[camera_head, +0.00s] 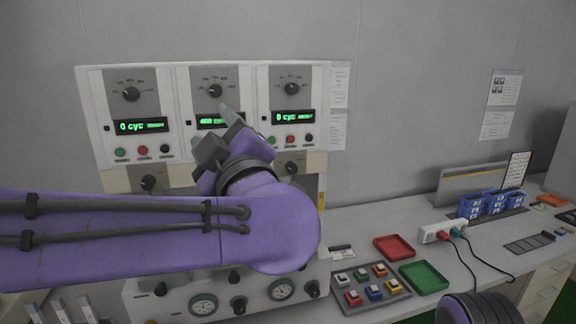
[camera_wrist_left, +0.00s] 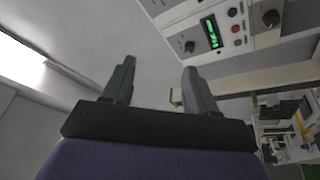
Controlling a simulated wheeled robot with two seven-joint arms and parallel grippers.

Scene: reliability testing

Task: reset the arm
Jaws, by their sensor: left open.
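My left arm is purple and reaches in from the left in the head view. Its dark grey gripper (camera_head: 222,135) is raised in front of the middle control module (camera_head: 215,75), covering part of its display and buttons. In the left wrist view the two fingers of the left gripper (camera_wrist_left: 155,85) stand apart with nothing between them. The gripper is open and empty. A purple rounded part of mine shows at the bottom right of the head view; the right gripper itself is not visible.
The panel has a left module (camera_head: 131,100) and a right module (camera_head: 291,95), both with green displays. On the bench are a button tray (camera_head: 350,310), a red tray (camera_head: 394,247), a green tray (camera_head: 424,277), a power strip (camera_head: 436,233) with cables and blue bins (camera_head: 471,207).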

